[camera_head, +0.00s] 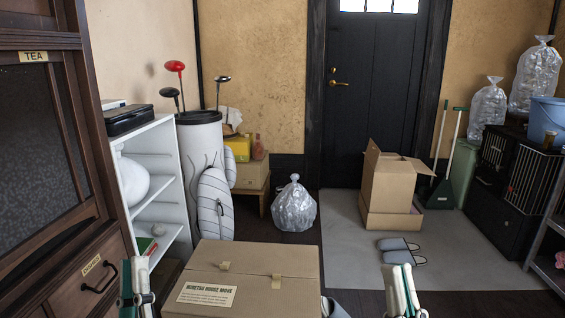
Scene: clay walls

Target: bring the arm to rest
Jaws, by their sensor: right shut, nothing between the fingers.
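My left gripper (138,284) shows at the bottom left, in front of the wooden cabinet and left of a closed cardboard box. Whether its fingers are apart is not clear from this angle. My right gripper (401,290) shows at the bottom, right of the box and over the grey mat area. It is shut with nothing in it. Both are upright in the picture and cut by the bottom edge, so the rest of each arm is hidden.
The large cardboard box (252,262) stands between my grippers. A dark wooden cabinet (60,160) and a white shelf (158,185) line the left. Slippers (399,245) and an open carton (392,185) are on the grey mat (345,262). Black crates (510,180) stand right.

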